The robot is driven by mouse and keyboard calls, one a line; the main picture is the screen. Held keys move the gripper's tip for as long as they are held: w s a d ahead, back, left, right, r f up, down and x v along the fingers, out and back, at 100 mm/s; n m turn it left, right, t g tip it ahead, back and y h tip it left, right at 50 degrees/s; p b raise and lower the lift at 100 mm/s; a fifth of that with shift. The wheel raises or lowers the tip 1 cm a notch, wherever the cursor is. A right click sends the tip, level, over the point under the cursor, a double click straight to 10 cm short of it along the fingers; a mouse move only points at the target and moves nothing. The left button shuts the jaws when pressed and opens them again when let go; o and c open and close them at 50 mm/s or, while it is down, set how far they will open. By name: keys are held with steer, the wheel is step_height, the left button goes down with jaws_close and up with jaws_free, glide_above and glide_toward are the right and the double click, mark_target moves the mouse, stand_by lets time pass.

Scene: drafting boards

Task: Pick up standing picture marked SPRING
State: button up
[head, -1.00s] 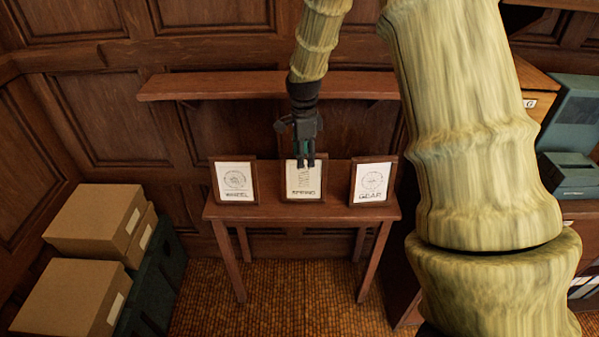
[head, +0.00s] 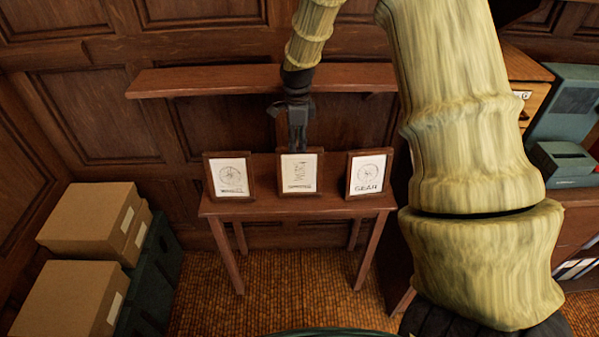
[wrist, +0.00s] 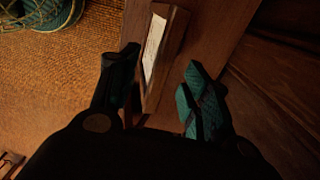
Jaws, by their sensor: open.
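The standing picture with a spring drawing (head: 298,174) is the middle one of three framed pictures on a small wooden table (head: 232,207). Its caption is too blurred to read now. My gripper (head: 298,148) is at its top edge, pointing down, and no longer covers its face in the head view. In the wrist view my gripper (wrist: 160,90) is open, with a finger on each side of a wooden-framed picture (wrist: 174,50) seen nearly edge-on, its white sheet facing left. I cannot tell whether either finger touches it.
A wheel picture (head: 231,177) stands to the left and a GEAR picture (head: 369,174) to the right, with gaps between. A wall shelf (head: 215,82) runs behind and above the table. Cardboard boxes (head: 88,220) are stacked at left.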

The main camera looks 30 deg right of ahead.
mark_target(299, 168)
steer(key=f, duration=0.1)
steer(key=f+p, duration=0.1)
steer(key=f, duration=0.1)
steer(key=shift+d+f, duration=0.15)
steer(key=shift+d, duration=0.2)
steer(key=shift+s+f, duration=0.1)
steer(key=shift+f, duration=0.4)
steer(key=shift+f, duration=0.25)
